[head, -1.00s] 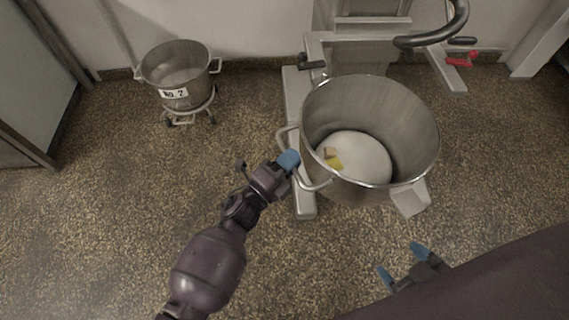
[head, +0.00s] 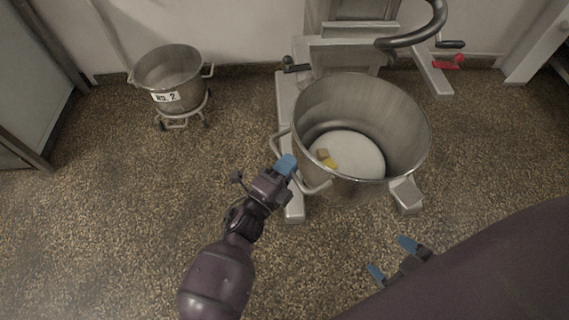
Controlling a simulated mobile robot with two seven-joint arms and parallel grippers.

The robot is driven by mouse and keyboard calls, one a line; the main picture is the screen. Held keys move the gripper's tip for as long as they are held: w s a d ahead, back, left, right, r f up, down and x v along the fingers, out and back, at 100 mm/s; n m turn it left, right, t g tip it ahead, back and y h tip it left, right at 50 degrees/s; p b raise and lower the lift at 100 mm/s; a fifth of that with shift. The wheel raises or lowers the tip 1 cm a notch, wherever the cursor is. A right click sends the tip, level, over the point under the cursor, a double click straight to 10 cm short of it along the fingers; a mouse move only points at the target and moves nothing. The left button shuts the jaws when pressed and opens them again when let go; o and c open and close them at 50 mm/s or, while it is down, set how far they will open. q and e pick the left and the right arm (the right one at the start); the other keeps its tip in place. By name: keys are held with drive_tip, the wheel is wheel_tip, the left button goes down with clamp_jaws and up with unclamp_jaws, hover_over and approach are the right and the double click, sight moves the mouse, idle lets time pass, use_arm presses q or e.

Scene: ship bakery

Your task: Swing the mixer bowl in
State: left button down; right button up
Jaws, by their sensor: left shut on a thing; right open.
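The mixer bowl (head: 400,115) is a large steel bowl in front of the mixer (head: 345,55). White dough or flour, a yellow piece and a brown piece lie inside it. A looped handle (head: 276,146) sticks out on its left side. My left gripper (head: 287,165) is shut on this handle; its blue fingertips hide part of it. My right gripper (head: 391,259) is open and empty, below and to the right of the bowl, near the floor in the picture. The mixer's dark curved hook or guard (head: 425,35) is behind the bowl at the upper right.
A smaller steel bowl labelled No. 2 (head: 168,75) stands on a wheeled dolly (head: 182,117) at the left near the wall. A red-handled lever (head: 447,62) shows right of the mixer. A door (head: 30,75) is at far left. The speckled floor (head: 130,220) is clear in front.

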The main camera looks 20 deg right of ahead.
use_arm(q)
drive_tip(key=shift+d+r, duration=0.1)
drive_tip(key=shift+r, duration=0.05)
idle(0.3)
drive_tip(key=c, duration=1.1)
unclamp_jaws()
drive_tip(key=shift+s+f, duration=0.1)
drive_tip(key=shift+f, duration=0.1)
